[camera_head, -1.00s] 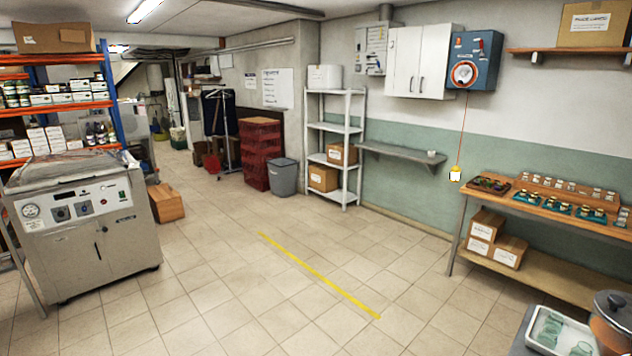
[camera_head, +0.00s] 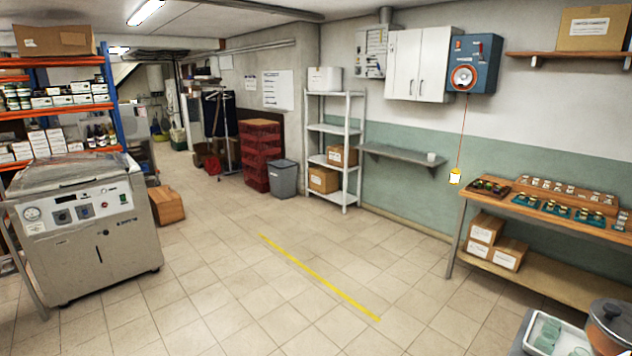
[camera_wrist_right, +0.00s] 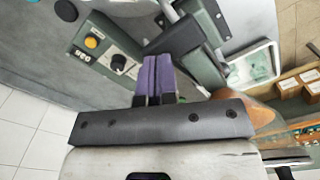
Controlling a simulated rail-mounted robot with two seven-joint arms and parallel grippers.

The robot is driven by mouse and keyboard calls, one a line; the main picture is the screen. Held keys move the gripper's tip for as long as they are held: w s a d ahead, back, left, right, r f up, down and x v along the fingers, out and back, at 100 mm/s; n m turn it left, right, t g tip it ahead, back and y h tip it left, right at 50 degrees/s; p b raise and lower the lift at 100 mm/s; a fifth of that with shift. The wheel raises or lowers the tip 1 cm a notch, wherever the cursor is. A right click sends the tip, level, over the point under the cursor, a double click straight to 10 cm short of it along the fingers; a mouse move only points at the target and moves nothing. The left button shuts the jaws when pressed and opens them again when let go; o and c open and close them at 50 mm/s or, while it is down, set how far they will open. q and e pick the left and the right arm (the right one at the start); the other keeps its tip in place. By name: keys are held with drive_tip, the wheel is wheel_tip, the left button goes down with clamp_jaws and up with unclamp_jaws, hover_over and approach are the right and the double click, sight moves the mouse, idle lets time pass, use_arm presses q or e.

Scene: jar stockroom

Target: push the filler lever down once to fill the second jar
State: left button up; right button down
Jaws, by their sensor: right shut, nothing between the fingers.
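In the right wrist view my right gripper (camera_wrist_right: 153,84) is shut and empty, its purple fingers together. The fingers are close in front of a grey-green machine, apparently the filler, with a control panel (camera_wrist_right: 105,48) bearing a yellow button and a black knob. Dark grey-green bars (camera_wrist_right: 205,70) lie just beyond and right of the fingertips. I cannot tell which part is the lever, or whether the fingers touch it. A white tray (camera_wrist_right: 230,78) holds a glass jar (camera_wrist_right: 258,64). In the head view a tray (camera_head: 531,343) with glass jars (camera_head: 548,332) stands at bottom right. My left gripper is not in view.
A lidded pot (camera_head: 612,320) stands beside the tray at the head view's right edge. A steel machine (camera_head: 85,225) stands left. The middle floor is clear.

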idle(0.3)
drive_tip(key=shift+r, duration=0.1)
drive_tip(key=shift+r, duration=0.25)
wheel_tip(320, 180, up, 2)
drive_tip(key=shift+r+p, duration=0.1)
drive_tip(key=shift+p, duration=1.05)
wheel_tip(320, 180, up, 2)
drive_tip(key=shift+r+p, duration=0.1)
drive_tip(key=shift+p, duration=0.65)
